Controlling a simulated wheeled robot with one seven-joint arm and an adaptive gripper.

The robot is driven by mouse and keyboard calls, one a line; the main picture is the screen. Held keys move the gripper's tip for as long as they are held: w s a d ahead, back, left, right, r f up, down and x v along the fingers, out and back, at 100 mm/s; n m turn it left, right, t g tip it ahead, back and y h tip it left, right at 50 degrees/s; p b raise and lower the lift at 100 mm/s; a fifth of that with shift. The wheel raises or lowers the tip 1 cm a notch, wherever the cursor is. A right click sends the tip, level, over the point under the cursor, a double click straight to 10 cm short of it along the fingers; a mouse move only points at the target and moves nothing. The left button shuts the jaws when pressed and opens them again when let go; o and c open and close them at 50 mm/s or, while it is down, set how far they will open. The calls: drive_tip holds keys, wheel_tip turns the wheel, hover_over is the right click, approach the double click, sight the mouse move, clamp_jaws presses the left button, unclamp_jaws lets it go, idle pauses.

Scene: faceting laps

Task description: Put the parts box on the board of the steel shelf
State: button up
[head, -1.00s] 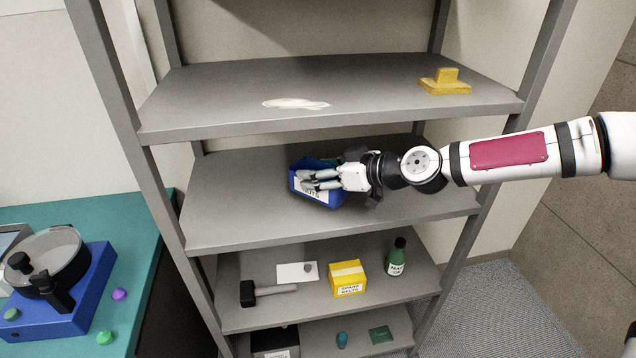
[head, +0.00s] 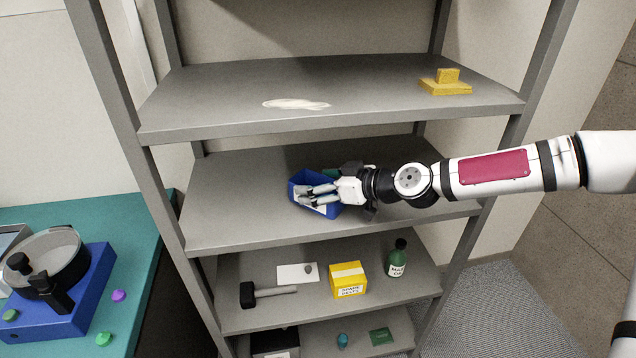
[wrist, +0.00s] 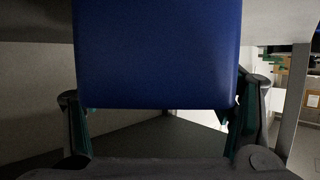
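The blue parts box (head: 334,211) with a white label is over the left-middle part of the steel shelf's middle board (head: 235,205). My gripper (head: 320,194) reaches in from the right, and its fingers cover part of the box and label. In the wrist view the box (wrist: 157,55) fills the upper middle. My gripper's fingers (wrist: 160,122) stand at both its sides, close against it, so it is shut on the box. I cannot tell whether the box's underside touches the board.
The board above holds a yellow stepped block (head: 446,83) and a pale patch (head: 296,104). The board below holds a hammer (head: 266,292), a yellow box (head: 348,280) and a green bottle (head: 397,260). The middle board is bare left of the box. A teal bench (head: 130,235) stands at left.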

drive_tip(key=shift+r, duration=0.2)
drive_tip(key=p+v, duration=0.1)
drive_tip(key=v, duration=1.1)
